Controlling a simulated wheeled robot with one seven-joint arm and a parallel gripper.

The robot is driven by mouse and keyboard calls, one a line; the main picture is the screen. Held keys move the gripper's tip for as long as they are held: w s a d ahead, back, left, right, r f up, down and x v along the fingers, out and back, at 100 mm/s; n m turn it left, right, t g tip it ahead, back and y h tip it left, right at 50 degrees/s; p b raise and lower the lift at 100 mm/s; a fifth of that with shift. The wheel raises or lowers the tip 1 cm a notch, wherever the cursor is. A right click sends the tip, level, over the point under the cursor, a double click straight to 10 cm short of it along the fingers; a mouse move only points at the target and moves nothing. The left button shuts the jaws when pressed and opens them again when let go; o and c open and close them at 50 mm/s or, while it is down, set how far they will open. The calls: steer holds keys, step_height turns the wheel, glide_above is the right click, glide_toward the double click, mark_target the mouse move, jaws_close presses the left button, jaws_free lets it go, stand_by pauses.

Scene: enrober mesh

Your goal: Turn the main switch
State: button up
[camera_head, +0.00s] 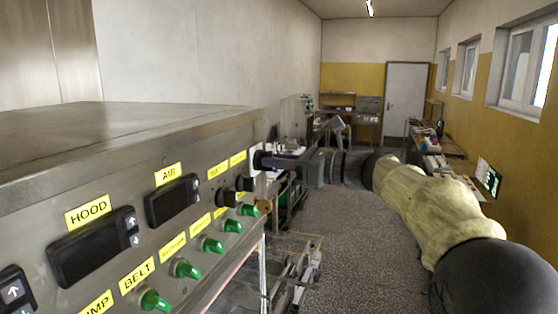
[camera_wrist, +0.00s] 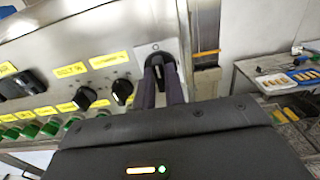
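The main switch (camera_wrist: 158,60) is a black rotary knob on a pale square plate at the right end of the steel control panel. Its plate (camera_head: 256,185) shows edge-on in the head view, with my gripper (camera_head: 268,160) in front of it. In the wrist view my two dark fingers (camera_wrist: 162,78) reach up to the knob, one on each side of its grip. A narrow gap remains between the fingers. Whether they press on the knob or stand slightly apart from it cannot be made out. The fingers hide the lower part of the knob.
Two smaller black knobs (camera_wrist: 103,95) sit just left of the switch. A table with trays (camera_wrist: 290,75) stands at right. The floor (camera_head: 360,235) right of the machine is open.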

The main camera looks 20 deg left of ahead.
jaws_close()
steer(key=shift+m, duration=0.5)
steer(key=shift+w+f+m+p, duration=0.1)
steer(key=shift+m+p, duration=0.35)
steer(key=shift+m, duration=3.85)
steer(key=shift+w+f+m+p, duration=0.1)
steer(key=shift+m+p, duration=0.35)
steer(key=shift+m, duration=3.85)
steer(key=o, duration=0.6)
jaws_free()
steer(key=shift+w+d, duration=0.1)
